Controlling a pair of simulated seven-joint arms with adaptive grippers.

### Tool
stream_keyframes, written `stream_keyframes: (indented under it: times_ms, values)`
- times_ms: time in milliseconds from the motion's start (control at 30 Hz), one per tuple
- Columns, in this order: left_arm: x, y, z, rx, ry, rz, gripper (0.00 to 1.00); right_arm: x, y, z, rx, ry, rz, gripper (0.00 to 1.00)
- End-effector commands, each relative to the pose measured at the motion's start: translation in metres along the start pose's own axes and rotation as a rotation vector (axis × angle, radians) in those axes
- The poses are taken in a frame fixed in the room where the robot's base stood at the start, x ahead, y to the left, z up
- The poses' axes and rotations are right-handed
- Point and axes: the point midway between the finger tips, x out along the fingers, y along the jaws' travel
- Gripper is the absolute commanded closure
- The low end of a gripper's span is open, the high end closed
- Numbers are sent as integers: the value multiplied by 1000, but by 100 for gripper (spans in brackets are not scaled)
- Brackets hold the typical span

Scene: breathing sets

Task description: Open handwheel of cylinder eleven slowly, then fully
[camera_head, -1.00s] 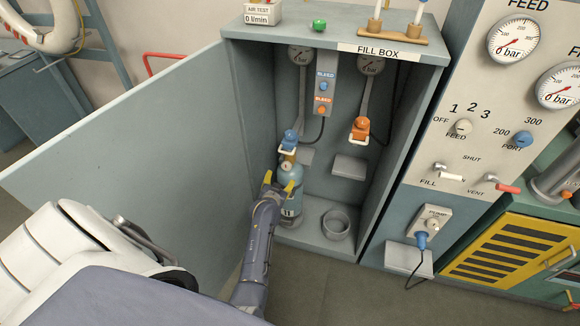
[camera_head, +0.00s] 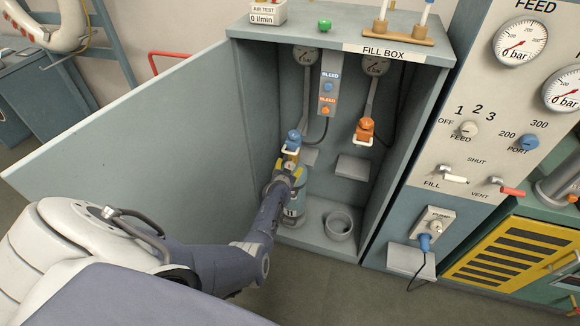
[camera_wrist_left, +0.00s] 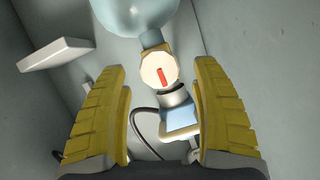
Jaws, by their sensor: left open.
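Cylinder eleven (camera_head: 295,208), light blue with a dark label marked 11, stands upright at the left inside the fill box. It also shows in the left wrist view (camera_wrist_left: 135,14). Its valve bears a round pale disc with a red mark (camera_wrist_left: 159,70); I cannot tell whether this is the handwheel or a gauge. My left gripper (camera_head: 289,171) is at the valve, partly covering it. In the left wrist view its yellow fingers are open on either side of the disc, apart from it. A blue connector (camera_wrist_left: 181,118) with a pale handle is beside the valve. My right gripper is not in view.
The fill box (camera_head: 330,243) has its door (camera_head: 140,145) swung open to the left. An orange connector (camera_head: 365,131) hangs at the right, above a small shelf (camera_head: 353,168). An empty ring holder (camera_head: 339,225) is on the box floor. The control panel stands right.

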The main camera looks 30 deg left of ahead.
Motion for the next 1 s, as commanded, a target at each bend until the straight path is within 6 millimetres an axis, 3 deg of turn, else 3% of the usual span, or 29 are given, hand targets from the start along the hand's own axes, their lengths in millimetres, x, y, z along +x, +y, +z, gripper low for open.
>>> stream_keyframes:
  times_ms: [400, 1000]
  values:
    - [24, 1, 0, -1, 1, 2, 34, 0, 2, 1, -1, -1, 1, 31]
    - [28, 0, 0, -1, 0, 0, 36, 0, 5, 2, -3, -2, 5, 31]
